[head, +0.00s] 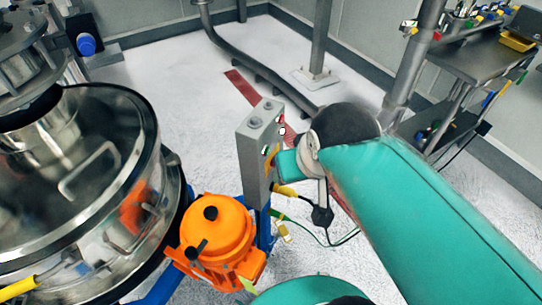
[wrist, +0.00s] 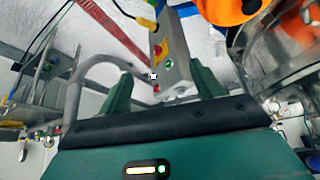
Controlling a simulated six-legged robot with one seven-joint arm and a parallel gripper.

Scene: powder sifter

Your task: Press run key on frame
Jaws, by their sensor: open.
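A grey control box (head: 262,145) stands upright beside the orange motor in the head view. Its face, with a yellow-and-red switch (wrist: 160,48), shows in the wrist view. A small white square (wrist: 152,76) and a red spot (wrist: 156,88) sit lower on that face. I cannot tell which of these is the run key. My gripper (wrist: 162,72) is open, with its green fingers on either side of the box in the picture and nothing held. In the head view my arm reaches to the box's right side, and the fingertips are mostly hidden. Contact cannot be told.
A shiny round sifter (head: 75,160) fills the left, with an orange motor (head: 215,235) next to the box. Cables with a yellow plug (head: 286,191) hang below the box. A steel pole (head: 415,60) and a tool cart (head: 480,50) stand right. Floor behind is mostly clear.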

